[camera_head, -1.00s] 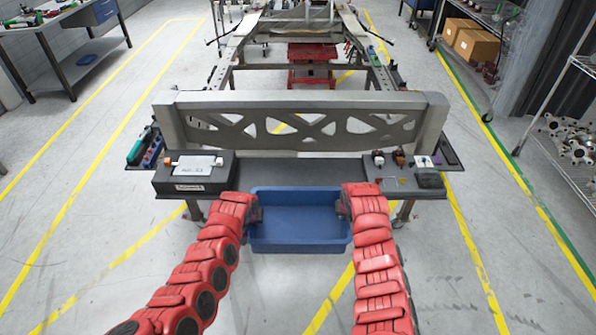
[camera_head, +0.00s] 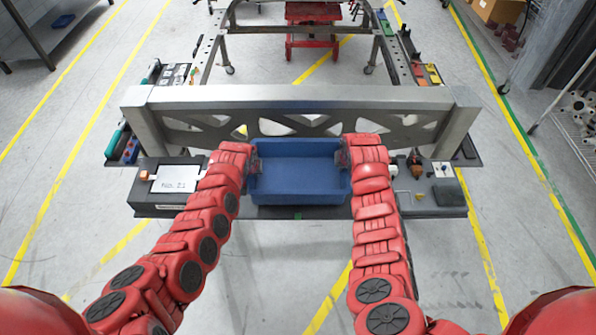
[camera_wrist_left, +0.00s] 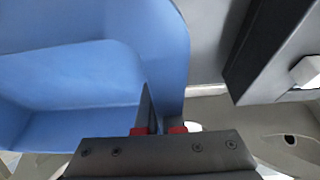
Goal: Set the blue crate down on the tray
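The blue crate (camera_head: 300,182) is upright and empty in the head view, over the middle of the dark tray (camera_head: 325,212) in front of the metal beam. I cannot tell whether its base touches the tray. My left gripper (camera_head: 254,160) is at the crate's left wall and my right gripper (camera_head: 343,156) is at its right wall. In the left wrist view, the left gripper's fingers (camera_wrist_left: 158,128) are on either side of the wall of the blue crate (camera_wrist_left: 80,85). The right fingertips are small and partly hidden, but appear clamped on the wall.
A box labelled No. 21 (camera_head: 172,180) sits left of the crate. A block with small parts (camera_head: 430,190) sits to the right. The pale metal beam (camera_head: 300,97) stands close behind the crate. Floor in front of the tray is clear.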

